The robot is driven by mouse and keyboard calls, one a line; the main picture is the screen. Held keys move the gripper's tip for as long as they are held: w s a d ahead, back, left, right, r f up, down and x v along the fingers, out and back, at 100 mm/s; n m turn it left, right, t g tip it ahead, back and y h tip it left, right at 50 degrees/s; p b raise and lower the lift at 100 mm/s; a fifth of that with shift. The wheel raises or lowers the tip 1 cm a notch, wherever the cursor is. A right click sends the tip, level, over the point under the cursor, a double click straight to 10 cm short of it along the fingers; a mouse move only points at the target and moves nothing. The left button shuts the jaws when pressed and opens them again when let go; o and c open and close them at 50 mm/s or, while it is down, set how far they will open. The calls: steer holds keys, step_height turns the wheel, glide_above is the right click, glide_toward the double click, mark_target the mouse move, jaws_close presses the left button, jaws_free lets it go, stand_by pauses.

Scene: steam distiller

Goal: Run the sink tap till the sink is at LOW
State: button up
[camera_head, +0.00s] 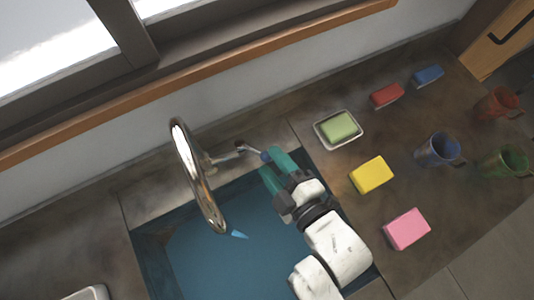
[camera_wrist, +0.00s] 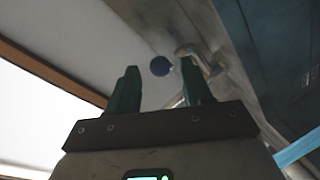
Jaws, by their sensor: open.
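The chrome sink tap (camera_head: 187,165) arches over the dark sink (camera_head: 152,245) in the head view. A light blue streak (camera_head: 240,235) shows below the spout's end, and a similar streak (camera_wrist: 298,148) is in the wrist view. The sink holds a flat blue surface (camera_head: 215,262) that looks like water; I see no LOW mark. In the wrist view, the knob (camera_wrist: 160,66) appears between my gripper's fingertips (camera_wrist: 158,74); contact is unclear.
A green sponge (camera_head: 339,126) lies in a dish on the right counter. Yellow (camera_head: 371,175), pink (camera_head: 407,230), red (camera_head: 387,95) and blue (camera_head: 428,76) blocks lie around it. Several mugs, including a blue one (camera_head: 437,150), stand farther right. A window ledge (camera_head: 200,81) runs behind.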

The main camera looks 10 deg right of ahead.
steer(key=b+v, duration=0.1)
steer(key=v, duration=0.6)
steer(key=shift+s+d, duration=0.15)
steer(key=shift+s, duration=0.1)
steer(key=shift+c, duration=0.5)
